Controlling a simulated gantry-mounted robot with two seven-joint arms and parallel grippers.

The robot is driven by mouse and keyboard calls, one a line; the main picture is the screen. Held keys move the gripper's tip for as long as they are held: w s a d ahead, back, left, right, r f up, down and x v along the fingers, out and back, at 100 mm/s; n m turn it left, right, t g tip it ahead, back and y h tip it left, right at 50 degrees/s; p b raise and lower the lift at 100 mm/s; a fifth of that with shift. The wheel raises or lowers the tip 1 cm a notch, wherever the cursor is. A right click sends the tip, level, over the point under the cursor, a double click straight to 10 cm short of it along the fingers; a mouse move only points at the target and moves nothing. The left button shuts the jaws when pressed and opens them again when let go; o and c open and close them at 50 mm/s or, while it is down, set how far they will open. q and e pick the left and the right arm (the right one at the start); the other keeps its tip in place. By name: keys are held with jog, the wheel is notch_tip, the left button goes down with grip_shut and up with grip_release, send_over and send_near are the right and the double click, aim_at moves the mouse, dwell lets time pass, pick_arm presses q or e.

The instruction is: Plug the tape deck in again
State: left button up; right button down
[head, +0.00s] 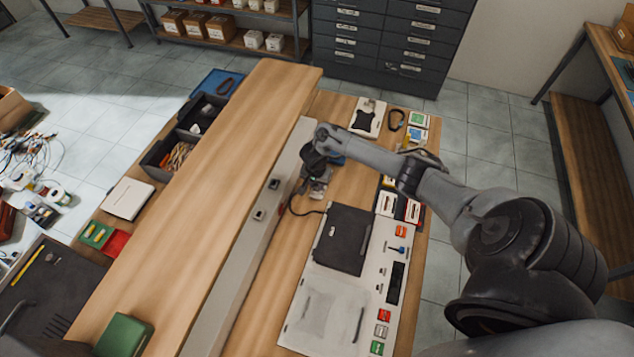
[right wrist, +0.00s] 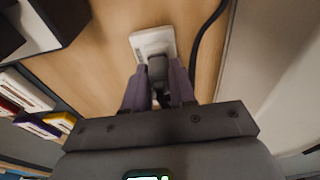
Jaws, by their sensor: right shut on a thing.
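The tape deck (head: 374,310) is a pale flat unit with a dark panel (head: 345,240), lying on the wooden bench. A black cord (head: 298,211) leaves its back edge and curves toward the trunking. Two sockets, a nearer one (head: 259,214) and a farther one (head: 273,184), show on the grey trunking. My right gripper (head: 318,188) is low over the bench beside the trunking. In the right wrist view its fingers (right wrist: 158,90) are shut on a dark plug body (right wrist: 157,70). A white block (right wrist: 152,42) shows just beyond it; whether they join is unclear. My left gripper is out of view.
A raised wooden shelf (head: 200,250) runs along the trunking's left side. Cassette-like boxes (head: 398,207) and a white device (head: 368,117) lie along the bench near my right arm. A black cable (right wrist: 205,50) passes close to the gripper in the right wrist view.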

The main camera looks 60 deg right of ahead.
dwell(0.5)
dwell(0.4)
jog(key=c, duration=0.8)
grip_release()
jog(key=shift+c, duration=0.2)
notch_tip(320, 180, up, 16)
jog(key=a+p, duration=0.1)
jog(key=p, duration=1.1)
jog(key=shift+s+a+f, duration=0.15)
jog(key=shift+a+f, duration=0.05)
jog(key=shift+a, duration=0.1)
